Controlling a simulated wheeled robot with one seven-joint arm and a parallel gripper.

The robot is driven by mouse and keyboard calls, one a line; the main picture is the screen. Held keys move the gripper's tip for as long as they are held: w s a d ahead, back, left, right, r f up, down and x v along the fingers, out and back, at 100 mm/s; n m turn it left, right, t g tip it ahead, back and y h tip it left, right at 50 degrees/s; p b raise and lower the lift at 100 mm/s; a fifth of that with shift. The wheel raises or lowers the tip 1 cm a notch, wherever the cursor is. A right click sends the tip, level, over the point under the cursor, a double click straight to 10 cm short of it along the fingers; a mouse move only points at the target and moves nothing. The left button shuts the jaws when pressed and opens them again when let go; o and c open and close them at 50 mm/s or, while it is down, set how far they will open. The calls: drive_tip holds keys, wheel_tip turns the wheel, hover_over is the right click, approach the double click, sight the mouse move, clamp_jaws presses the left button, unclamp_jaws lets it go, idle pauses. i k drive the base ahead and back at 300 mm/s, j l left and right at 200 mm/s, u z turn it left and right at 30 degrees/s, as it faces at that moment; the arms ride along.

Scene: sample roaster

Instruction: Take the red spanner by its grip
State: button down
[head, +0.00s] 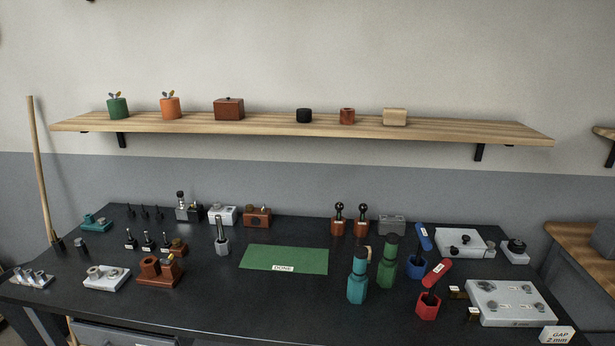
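The red spanner (438,272) stands tilted in a red holder (427,308) near the front right of the dark bench. Its red grip points up and to the right, with a small pale label on it. A dark part below the grip goes down into the holder, and its lower end is hidden there. Nothing is seen touching the grip. My gripper is not in view.
A blue tool (424,237) leans in a blue holder (416,267) just behind. Green (387,266) and teal (357,279) bottle-like items stand to the left, a grey plate (512,303) to the right. The green DONE mat (285,259) is bare.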

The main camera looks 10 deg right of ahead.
sight(432, 291)
drive_tip(key=z, duration=1.4)
